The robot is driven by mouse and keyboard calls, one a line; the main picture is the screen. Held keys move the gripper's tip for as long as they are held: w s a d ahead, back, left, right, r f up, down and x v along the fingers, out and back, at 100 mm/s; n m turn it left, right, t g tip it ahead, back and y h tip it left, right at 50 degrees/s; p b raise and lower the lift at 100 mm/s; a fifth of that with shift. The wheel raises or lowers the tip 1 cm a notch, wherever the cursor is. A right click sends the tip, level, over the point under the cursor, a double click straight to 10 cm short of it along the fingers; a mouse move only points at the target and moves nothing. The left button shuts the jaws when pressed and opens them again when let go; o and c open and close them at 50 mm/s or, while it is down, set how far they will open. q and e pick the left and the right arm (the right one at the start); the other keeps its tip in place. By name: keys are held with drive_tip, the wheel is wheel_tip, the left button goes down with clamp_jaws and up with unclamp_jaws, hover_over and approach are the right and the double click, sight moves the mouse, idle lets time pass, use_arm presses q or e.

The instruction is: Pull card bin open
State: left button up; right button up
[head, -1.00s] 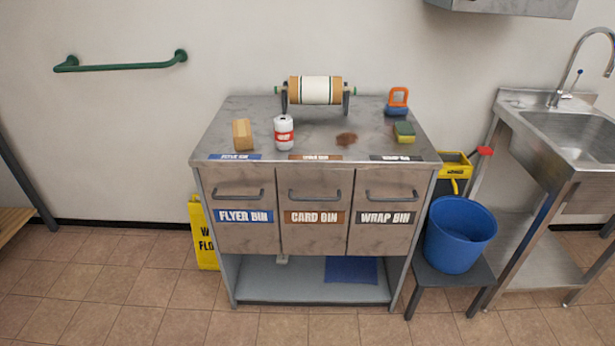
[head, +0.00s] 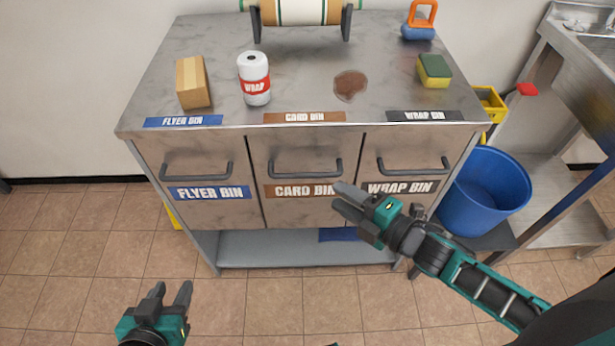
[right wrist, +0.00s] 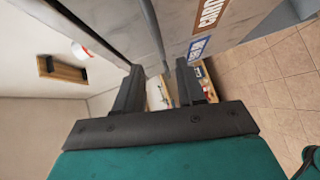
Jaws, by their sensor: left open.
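The card bin (head: 300,212) is the middle drawer of the metal cabinet, under a brown CARD BIN label, and it is shut. Its grey bar handle (head: 305,174) is free of any gripper. My right gripper (head: 340,195) is open, just below and right of that handle, its fingers pointing left and covering the end of the label. In the right wrist view, the spread fingers (right wrist: 157,78) have a grey bar beyond their gap and nothing clearly between them. My left gripper (head: 173,288) is open and empty, low at the left, away from the cabinet.
The flyer bin (head: 205,212) and wrap bin (head: 385,206) flank the card bin, both shut. A blue bucket (head: 485,190) stands right. Floor in front is clear.

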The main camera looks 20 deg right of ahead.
sight(310, 177)
drive_tip(key=b+x, duration=0.1)
drive_tip(key=x, duration=0.9)
drive_tip(key=shift+w, duration=0.4)
drive_tip(key=shift+c, duration=0.2)
clamp_jaws()
